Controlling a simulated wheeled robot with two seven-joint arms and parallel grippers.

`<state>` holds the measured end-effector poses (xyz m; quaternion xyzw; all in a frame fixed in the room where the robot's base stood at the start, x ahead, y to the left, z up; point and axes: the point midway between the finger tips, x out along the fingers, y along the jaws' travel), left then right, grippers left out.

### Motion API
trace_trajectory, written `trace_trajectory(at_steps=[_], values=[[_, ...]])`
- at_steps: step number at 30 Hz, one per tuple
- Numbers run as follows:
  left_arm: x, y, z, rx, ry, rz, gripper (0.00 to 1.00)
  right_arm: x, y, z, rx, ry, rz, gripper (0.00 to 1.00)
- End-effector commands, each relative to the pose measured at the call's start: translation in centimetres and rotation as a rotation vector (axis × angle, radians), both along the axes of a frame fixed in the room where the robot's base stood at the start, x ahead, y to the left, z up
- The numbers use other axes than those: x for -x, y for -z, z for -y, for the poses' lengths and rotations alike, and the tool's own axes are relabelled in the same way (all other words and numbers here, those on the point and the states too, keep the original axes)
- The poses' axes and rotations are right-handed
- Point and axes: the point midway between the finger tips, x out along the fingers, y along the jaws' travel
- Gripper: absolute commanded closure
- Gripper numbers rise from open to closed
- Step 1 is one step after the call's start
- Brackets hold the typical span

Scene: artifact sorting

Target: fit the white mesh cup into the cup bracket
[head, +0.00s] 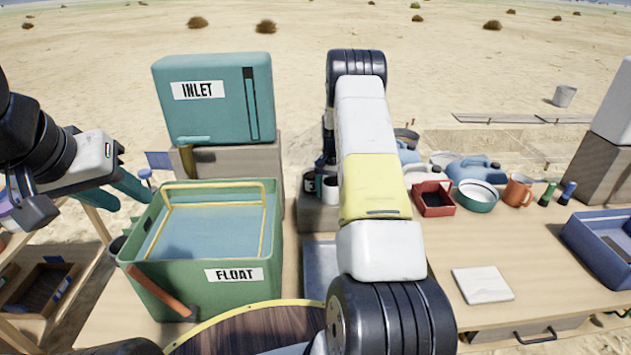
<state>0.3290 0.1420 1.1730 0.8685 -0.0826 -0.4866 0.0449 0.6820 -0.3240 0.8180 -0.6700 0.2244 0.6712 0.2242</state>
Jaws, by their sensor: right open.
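A small white cup-like thing (331,188) stands at the back of the bench, just left of my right arm. It is partly covered, and its mesh is too small to make out. My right gripper (325,160) is open around the same spot, above or beside the white thing. My forearm hides most of this gripper, so I cannot tell whether it touches. I cannot make out the cup bracket; it may be behind my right arm. My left gripper (117,190) is open and empty, with teal fingers apart, left of the green FLOAT tank (150,272).
The teal INLET box (212,115) stands on a block behind the tank. A yellow frame (213,186) and an orange-handled tool (160,292) are at the tank. Right are a red tray (433,210), bowl (477,207), orange mug (517,191), white slab (482,285) and blue bin (605,245).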

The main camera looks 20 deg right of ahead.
Motion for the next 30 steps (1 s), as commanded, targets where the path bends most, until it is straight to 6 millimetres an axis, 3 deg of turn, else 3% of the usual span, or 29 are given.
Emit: trace_trajectory(at_steps=[7, 15, 23, 30], values=[[0.0, 0.0, 0.0, 0.0, 0.0, 0.0, 0.64, 0.0, 0.3, 0.0, 0.0, 0.0, 0.002, 0.31], [0.0, 0.0, 0.0, 0.0, 0.0, 0.0, 0.64, 0.0, 0.3, 0.0, 0.0, 0.0, 0.002, 0.84], [0.0, 0.0, 0.0, 0.0, 0.0, 0.0, 0.64, 0.0, 0.1, 0.0, 0.0, 0.0, 0.002, 0.85], [0.0, 0.0, 0.0, 0.0, 0.0, 0.0, 0.64, -0.1, -2.0, 0.0, 0.001, 0.0, 0.005, 0.85]])
